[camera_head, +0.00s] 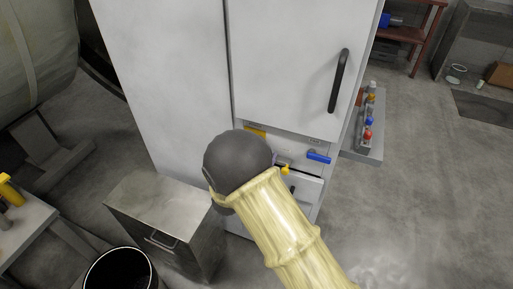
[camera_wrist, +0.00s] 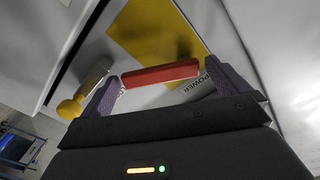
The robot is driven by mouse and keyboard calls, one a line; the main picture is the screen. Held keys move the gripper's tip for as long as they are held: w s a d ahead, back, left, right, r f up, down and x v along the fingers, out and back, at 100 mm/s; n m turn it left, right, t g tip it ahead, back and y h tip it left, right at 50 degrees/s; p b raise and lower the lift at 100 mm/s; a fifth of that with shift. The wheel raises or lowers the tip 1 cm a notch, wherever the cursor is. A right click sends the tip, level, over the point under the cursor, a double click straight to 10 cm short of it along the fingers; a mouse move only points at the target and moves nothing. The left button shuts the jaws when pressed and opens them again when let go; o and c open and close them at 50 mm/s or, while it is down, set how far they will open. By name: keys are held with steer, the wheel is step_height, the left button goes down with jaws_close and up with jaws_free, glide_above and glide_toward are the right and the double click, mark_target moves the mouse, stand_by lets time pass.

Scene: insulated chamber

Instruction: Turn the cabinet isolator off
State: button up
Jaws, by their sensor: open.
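The white cabinet (camera_head: 175,85) stands ahead, with a control strip below its door. In the wrist view a red isolator handle (camera_wrist: 160,74) lies across a yellow plate (camera_wrist: 150,32), beside a label reading POWER (camera_wrist: 197,86). My gripper (camera_wrist: 164,70) is open, with one purple-grey finger at each end of the red handle. I cannot tell whether the fingers touch it. In the head view my dark wrist hides the red handle and most of the gripper; only a corner of the yellow plate (camera_head: 256,132) shows.
A yellow knob (camera_wrist: 70,108) on a pale stem sits left of the gripper. A blue handle (camera_head: 318,158) is right of my wrist, and a black door handle (camera_head: 339,80) is above. A metal box (camera_head: 150,205) and dark bin (camera_head: 120,272) stand lower left.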

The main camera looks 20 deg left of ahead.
steer(key=s, duration=1.7)
steer(key=shift+s+a+b, duration=0.15)
steer(key=shift+a+b, duration=0.1)
steer(key=shift+b, duration=0.2)
